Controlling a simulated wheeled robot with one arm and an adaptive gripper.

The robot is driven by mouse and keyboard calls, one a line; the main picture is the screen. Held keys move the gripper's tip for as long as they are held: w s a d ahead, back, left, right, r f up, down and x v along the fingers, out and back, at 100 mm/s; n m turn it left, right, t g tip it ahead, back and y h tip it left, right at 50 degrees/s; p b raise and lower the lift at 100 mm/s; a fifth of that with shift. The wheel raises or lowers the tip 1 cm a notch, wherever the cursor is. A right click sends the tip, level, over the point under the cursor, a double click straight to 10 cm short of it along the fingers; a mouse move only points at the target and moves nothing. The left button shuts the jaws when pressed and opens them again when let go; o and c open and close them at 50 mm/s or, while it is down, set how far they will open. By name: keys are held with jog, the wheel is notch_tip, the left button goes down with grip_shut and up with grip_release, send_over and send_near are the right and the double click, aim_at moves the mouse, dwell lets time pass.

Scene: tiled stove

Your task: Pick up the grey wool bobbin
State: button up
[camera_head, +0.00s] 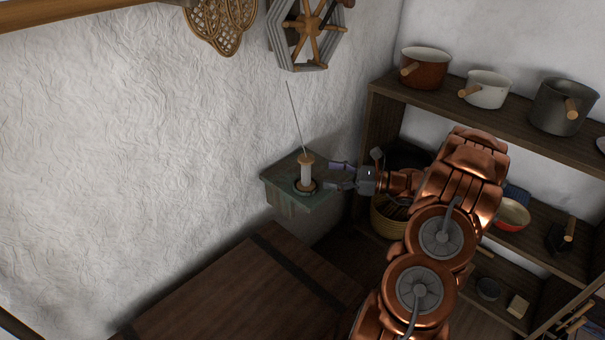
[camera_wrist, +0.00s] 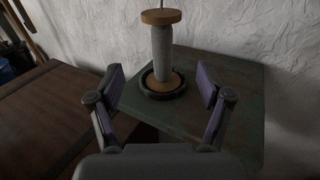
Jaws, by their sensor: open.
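The grey wool bobbin (camera_head: 306,173) stands upright on a small green wall shelf (camera_head: 285,193), with a thin rod rising from its top. In the wrist view the bobbin (camera_wrist: 162,52) has wooden end discs and a grey wound middle, and its foot sits in a dark round ring (camera_wrist: 147,91). My gripper (camera_head: 335,174) is just right of the bobbin at the shelf's edge. In the wrist view my gripper (camera_wrist: 161,85) is open and empty between its fingers, with the bobbin ahead, roughly centred between them and not clearly touched.
A dark wooden chest (camera_head: 235,290) lies below the shelf. A wall wheel (camera_head: 312,30) and a woven beater (camera_head: 222,22) hang above. Shelving (camera_head: 480,108) with several pots stands at the right, and a basket (camera_head: 388,216) is behind my arm.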

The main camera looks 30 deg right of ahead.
aim_at(305, 172)
jog(key=shift+w+d+x, duration=0.1)
jog(key=shift+x, duration=0.6)
jog(key=shift+w+d+x, duration=0.1)
jog(key=shift+x, duration=0.65)
jog(key=shift+f+x, duration=0.25)
jog(key=shift+x, duration=1)
jog(key=shift+f+x, duration=0.25)
jog(key=shift+x, duration=1)
jog(key=shift+s+a, duration=0.1)
jog(key=shift+c, duration=0.4)
jog(key=c, duration=1.2)
jog(key=shift+r, duration=0.1)
jog(key=shift+c, duration=0.2)
